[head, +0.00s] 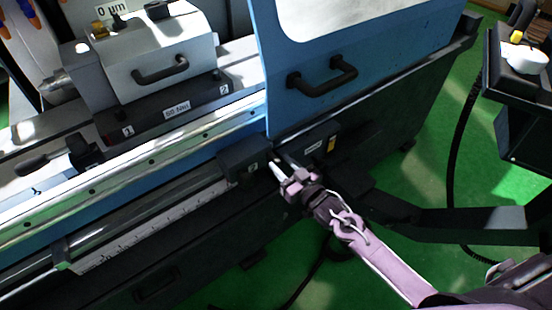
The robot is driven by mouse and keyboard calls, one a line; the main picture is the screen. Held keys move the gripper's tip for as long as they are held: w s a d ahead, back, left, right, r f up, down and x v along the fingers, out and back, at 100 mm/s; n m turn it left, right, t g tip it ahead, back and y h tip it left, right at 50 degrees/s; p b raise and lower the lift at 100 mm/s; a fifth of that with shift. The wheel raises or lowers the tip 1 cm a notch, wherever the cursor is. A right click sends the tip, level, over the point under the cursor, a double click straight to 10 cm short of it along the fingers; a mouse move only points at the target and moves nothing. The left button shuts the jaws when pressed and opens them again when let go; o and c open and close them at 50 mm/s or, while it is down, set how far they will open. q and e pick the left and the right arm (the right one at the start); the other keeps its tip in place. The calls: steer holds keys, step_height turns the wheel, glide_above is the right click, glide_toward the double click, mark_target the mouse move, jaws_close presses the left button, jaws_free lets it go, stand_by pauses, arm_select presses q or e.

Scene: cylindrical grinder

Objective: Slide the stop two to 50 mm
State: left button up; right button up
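A dark block (244,160) that looks like stop two sits on the rail along the machine's front, with a small pale mark on its face that I cannot read surely. A white scale (140,231) with fine ticks runs along the rail to its lower left; its numbers are too small to read. My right gripper (281,164) is just right of the block, apart from it as far as I can see. Its two fingers look spread, with nothing between them. My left gripper is not in view.
A blue door (350,60) with a black handle (322,77) stands above the gripper. A dark box with a yellow mark (331,145) is just right of the gripper. A grey unit (155,55) sits on the table at upper left. Green floor lies at right.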

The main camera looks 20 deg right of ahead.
mark_target(280, 163)
steer(key=shift+x, duration=1.55)
steer(key=shift+c, duration=0.3)
jaws_close()
